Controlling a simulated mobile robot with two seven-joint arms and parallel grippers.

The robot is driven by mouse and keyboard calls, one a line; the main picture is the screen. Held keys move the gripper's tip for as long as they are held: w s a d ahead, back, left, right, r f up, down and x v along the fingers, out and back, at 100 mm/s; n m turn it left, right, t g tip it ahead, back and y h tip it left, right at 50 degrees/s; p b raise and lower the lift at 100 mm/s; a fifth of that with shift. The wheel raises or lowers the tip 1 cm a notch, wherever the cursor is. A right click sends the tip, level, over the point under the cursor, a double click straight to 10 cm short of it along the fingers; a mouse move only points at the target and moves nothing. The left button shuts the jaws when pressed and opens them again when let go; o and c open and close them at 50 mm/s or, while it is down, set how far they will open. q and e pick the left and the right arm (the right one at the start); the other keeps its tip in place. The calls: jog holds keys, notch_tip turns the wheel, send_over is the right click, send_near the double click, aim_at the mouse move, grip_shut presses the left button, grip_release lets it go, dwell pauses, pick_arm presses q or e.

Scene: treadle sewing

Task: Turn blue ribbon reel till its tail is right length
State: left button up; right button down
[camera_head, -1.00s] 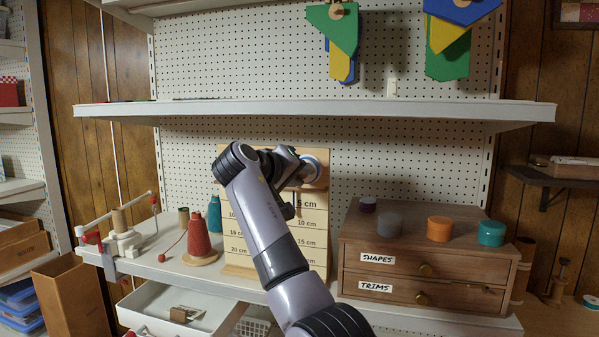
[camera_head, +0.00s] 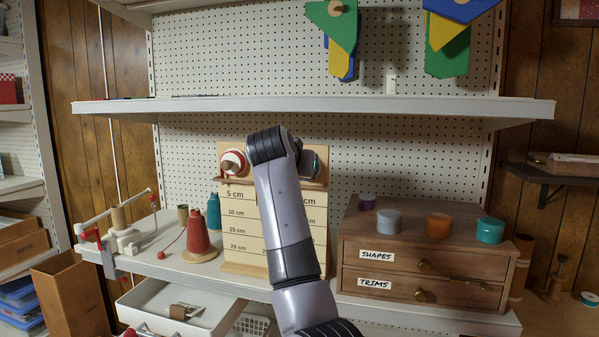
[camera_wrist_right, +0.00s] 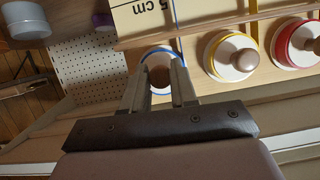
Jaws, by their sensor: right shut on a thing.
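The blue ribbon reel (camera_wrist_right: 150,92) is in the right wrist view, a pale disc with a blue rim and a brown knob (camera_wrist_right: 160,76). My right gripper (camera_wrist_right: 160,82) is shut on this knob. The blue tail (camera_wrist_right: 176,22) runs from the reel over the board marked in cm and leaves the top of that view, so its end is not visible. In the head view my right arm hides the blue reel, its tail and part of the measuring board (camera_head: 243,222). My left gripper is not in view.
A yellow reel (camera_wrist_right: 231,55) and a red reel (camera_wrist_right: 297,45) sit beside the blue one. The red reel also shows in the head view (camera_head: 232,162). A wooden drawer unit (camera_head: 425,249) stands right of the board, a red thread cone (camera_head: 198,233) left. A shelf (camera_head: 320,107) runs above.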

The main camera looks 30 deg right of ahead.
jog(key=shift+m, duration=0.5)
jog(key=shift+t, duration=0.3)
jog(key=c, duration=0.9)
grip_release()
jog(key=shift+s, duration=0.1)
jog(key=b+v, duration=0.2)
jog(key=v, duration=0.5)
jog(key=shift+r, duration=0.15)
